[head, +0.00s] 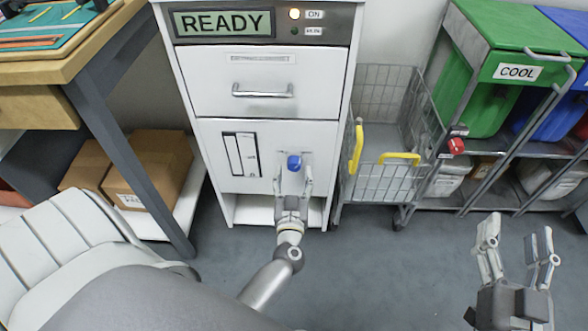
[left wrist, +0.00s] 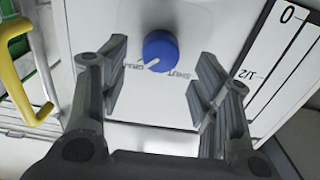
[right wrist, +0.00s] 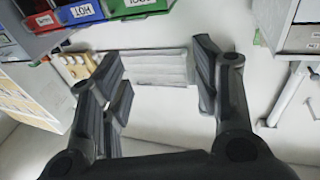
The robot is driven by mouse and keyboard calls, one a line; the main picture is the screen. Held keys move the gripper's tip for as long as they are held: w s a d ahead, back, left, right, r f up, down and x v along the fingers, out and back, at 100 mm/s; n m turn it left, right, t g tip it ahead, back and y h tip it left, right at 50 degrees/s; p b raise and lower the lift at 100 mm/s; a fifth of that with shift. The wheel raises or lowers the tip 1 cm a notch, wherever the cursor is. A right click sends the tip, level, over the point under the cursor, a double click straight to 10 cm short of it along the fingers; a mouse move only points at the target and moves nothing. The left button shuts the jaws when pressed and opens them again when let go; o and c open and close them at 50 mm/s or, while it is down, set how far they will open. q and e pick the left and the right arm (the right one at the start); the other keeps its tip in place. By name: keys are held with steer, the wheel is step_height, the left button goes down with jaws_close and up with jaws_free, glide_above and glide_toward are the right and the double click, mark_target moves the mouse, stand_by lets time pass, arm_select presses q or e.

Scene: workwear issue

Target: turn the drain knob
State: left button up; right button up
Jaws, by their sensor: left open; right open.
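The blue drain knob (head: 294,162) sits on the lower front panel of a white cabinet (head: 215,130). In the left wrist view the knob (left wrist: 160,47) has a white mark on its lower left edge. Two upside-down labels stand below it; the right one seems to read SHUT, and the left one is only partly legible. My left gripper (head: 293,178) is open in front of the panel. Its fingers lie on either side of the knob, with gaps visible in the left wrist view. My right gripper (head: 517,230) is open and empty above the floor at the right.
The cabinet display (head: 225,24) reads READY. A drawer (head: 262,72) with a handle is above the knob, and a level gauge (head: 242,155) left of it. A wire cart (head: 385,180) with yellow handles stands close right. A workbench (head: 60,70) is at left.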

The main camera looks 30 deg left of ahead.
mark_target(294, 167)
arm_select(q)
steer(key=shift+b+x, duration=0.35)
steer(key=shift+x, duration=1.5)
arm_select(e)
steer(key=shift+s+a+r+t+y, duration=0.15)
steer(key=shift+r+t, duration=0.25)
steer(key=shift+r, duration=0.3)
steer(key=shift+s+d+r+t+y, duration=0.1)
steer(key=shift+s+r+t+y, duration=0.1)
steer(key=shift+r+t, duration=0.35)
steer(key=shift+s+a+r+t+y, duration=0.15)
steer(key=shift+r+t, duration=0.1)
steer(key=shift+r, duration=0.55)
